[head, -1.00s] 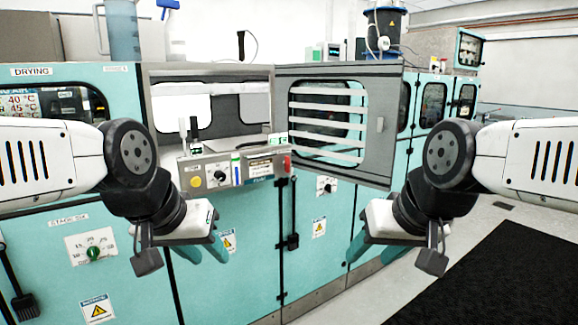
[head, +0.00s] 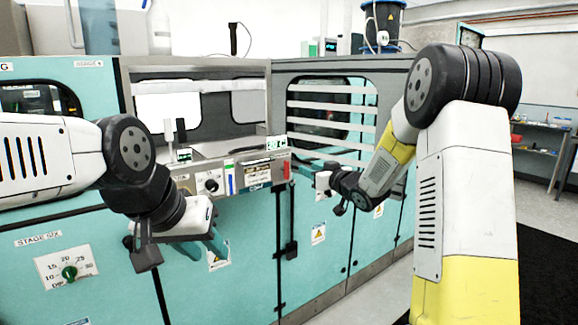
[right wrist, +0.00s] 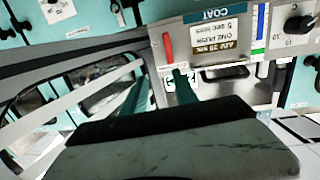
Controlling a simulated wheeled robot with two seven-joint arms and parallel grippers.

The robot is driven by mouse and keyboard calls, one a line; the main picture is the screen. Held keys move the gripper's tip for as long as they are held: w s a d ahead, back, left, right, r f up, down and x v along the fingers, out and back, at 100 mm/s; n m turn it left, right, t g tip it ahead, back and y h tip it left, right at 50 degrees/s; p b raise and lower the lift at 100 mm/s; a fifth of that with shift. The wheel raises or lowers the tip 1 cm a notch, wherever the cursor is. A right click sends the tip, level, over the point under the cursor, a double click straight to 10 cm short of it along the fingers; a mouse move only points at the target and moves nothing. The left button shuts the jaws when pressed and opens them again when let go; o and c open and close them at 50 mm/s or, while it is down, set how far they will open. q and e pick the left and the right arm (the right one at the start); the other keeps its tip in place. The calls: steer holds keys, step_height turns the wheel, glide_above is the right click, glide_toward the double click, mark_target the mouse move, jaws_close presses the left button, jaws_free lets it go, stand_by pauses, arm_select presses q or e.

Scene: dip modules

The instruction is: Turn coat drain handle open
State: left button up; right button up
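The coat drain handle looks to be the red upright lever (head: 287,170) at the right end of the grey control panel (head: 236,178). In the right wrist view the red lever (right wrist: 168,47) appears inverted beside the blue COAT label (right wrist: 205,16). My right gripper (right wrist: 160,76) has its teal fingers apart, with the lever just beyond the tips and nothing visible between them. In the head view the right gripper (head: 304,167) is just right of the lever. My left gripper (head: 206,252) is open and empty before the teal cabinet, below the panel.
A black knob (head: 211,183) is on the panel. A green dial (head: 69,272) is on the cabinet at lower left.

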mark_target(288, 167)
steer(key=w+a, duration=0.2)
steer(key=w+a+f+y, duration=0.1)
steer(key=w+a, duration=0.1)
steer(key=w, duration=0.1)
steer(key=w+a+n+y, duration=0.1)
steer(key=w+a, duration=0.1)
steer(key=shift+w+a+f, duration=0.3)
steer(key=shift+a+f, duration=0.05)
steer(key=shift+a, duration=0.05)
jaws_close()
